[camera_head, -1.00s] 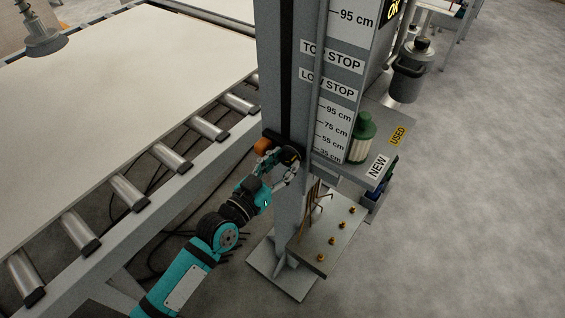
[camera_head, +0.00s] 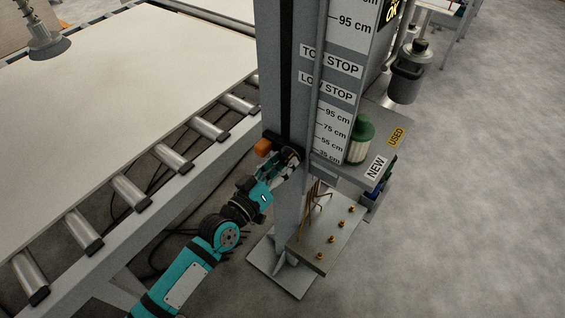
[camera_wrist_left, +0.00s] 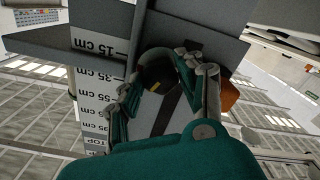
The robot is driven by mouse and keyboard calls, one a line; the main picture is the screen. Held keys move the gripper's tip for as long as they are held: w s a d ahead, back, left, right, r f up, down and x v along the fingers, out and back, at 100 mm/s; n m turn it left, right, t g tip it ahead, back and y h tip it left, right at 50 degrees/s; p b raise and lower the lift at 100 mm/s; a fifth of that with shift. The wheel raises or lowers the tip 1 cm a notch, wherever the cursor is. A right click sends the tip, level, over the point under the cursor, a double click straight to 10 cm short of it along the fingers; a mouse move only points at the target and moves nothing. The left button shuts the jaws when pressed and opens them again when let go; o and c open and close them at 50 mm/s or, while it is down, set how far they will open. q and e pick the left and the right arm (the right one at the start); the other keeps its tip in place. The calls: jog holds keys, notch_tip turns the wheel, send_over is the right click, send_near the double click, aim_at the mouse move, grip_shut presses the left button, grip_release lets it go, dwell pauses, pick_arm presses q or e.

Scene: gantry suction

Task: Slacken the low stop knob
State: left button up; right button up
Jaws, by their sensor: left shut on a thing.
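The low stop knob is a round black knob (camera_wrist_left: 158,72) with a small yellow mark, low on the grey column (camera_head: 287,85). In the left wrist view it sits between the fingers of my left gripper (camera_wrist_left: 162,88). In the head view my left gripper (camera_head: 280,165) reaches the column from the lower left and is shut on the knob, which it mostly hides. An orange part (camera_head: 263,147) sticks out of the column just left of the gripper, and it shows in the left wrist view (camera_wrist_left: 229,95). My right gripper is in neither view.
A roller conveyor with a large pale sheet (camera_head: 120,80) lies to the left. A shelf (camera_head: 390,155) right of the column holds a green-capped filter (camera_head: 360,140). Below is a plate (camera_head: 330,240) with several brass fittings. The grey floor at right is clear.

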pick_arm(q)
jog(key=shift+n, duration=0.6)
jog(key=o, duration=1.2)
jog(key=shift+c, duration=0.2)
jog(key=v, duration=1.2)
